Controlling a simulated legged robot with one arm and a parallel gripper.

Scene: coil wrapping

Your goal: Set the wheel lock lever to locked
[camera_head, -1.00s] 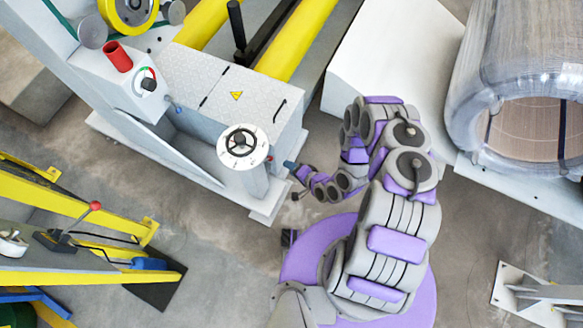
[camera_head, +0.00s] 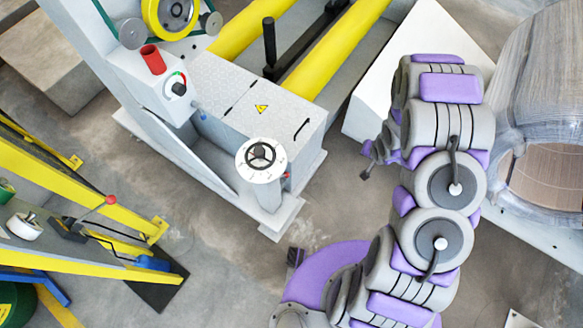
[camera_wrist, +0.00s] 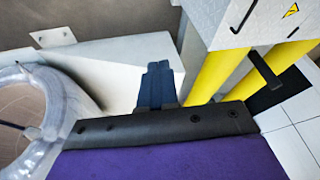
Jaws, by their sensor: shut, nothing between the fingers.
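The white-dialled handwheel (camera_head: 261,157) stands on a post at the front corner of the grey machine in the head view. A small red part (camera_head: 287,178) shows beside its post; it may be the wheel lock lever, but its position is too small to read. My gripper (camera_wrist: 158,86) shows in the wrist view as dark blue fingers shut together, with nothing held. In the head view my wrist is right of the handwheel, clear of it, and the fingertips are not clearly visible. The handwheel does not show in the wrist view.
A black upright handle (camera_head: 269,42) stands by the yellow rollers (camera_head: 335,48). A wrapped coil (camera_head: 535,120) is at the right, beyond my arm. A red-knobbed lever (camera_head: 110,200) is at the left on a yellow frame. Bare floor lies in front of the machine.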

